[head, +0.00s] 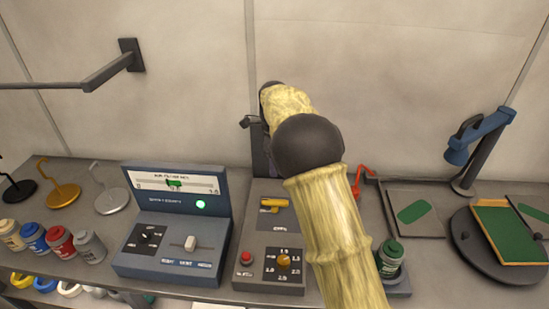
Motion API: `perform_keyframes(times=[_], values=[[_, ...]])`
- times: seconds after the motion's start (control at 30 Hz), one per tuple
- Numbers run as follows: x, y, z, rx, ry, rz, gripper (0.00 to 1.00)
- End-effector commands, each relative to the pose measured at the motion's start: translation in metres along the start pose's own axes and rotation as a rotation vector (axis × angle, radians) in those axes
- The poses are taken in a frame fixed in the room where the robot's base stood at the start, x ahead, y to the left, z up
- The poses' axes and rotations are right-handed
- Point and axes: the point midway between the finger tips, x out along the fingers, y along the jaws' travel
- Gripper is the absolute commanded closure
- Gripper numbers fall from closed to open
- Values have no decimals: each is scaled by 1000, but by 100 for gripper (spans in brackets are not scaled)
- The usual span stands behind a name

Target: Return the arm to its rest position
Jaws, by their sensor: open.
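My arm, pale yellow with dark joints, rises from the bottom of the head view, bends at a large dark joint and reaches toward the back wall. Its far end is turned away behind the upper link. My gripper cannot be made out; the arm hides that area. A small dark shape (250,122) shows beside the arm's far end, but I cannot tell what it belongs to. No object can be seen held.
The bench (75,180) carries a blue-grey meter box (170,262), a control box (270,271) close beside my arm, and a green-lidded jar (390,254) at its right. A wall bracket (110,72) juts out left.

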Motion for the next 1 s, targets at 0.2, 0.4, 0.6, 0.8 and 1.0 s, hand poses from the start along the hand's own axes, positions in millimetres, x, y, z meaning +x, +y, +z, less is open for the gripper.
perform_keyframes(times=[0.2,0.4,0.6,0.8,1.0], values=[[-22,0,0,1,-1,0,58],[-24,0,0,1,0,1,58],[-24,0,0,1,0,1,58],[-23,3,-13,-39,-6,-4,58],[-20,22,-58,-228,-23,-30,58]])
